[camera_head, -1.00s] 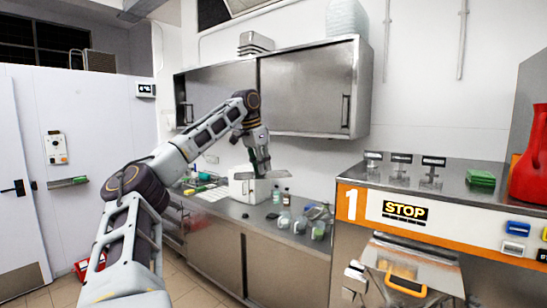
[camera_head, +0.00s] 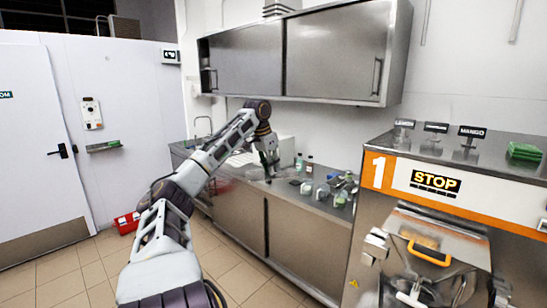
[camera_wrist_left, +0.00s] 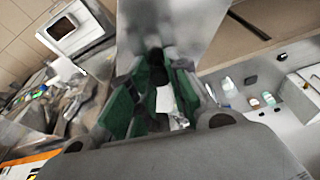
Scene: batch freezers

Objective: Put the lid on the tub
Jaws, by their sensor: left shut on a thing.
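My left gripper (camera_head: 270,171) is over the far part of the steel counter, toward its left end. In the left wrist view its green-padded fingers (camera_wrist_left: 157,82) are shut on a flat grey piece, which I take to be the lid (camera_wrist_left: 166,28). The piece reaches away beyond the fingertips, and its far end runs out of the picture. In the head view the held piece is small and blurred against the counter. I cannot pick out the tub for certain in either view. My right gripper is not in view.
The steel counter (camera_head: 300,192) holds bottles (camera_head: 309,163) and several small containers (camera_head: 342,187) right of the gripper. A white box (camera_head: 287,150) stands behind it. Steel wall cabinets (camera_head: 335,55) hang above. The batch freezer (camera_head: 440,185) stands at right. The floor at left is mostly clear.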

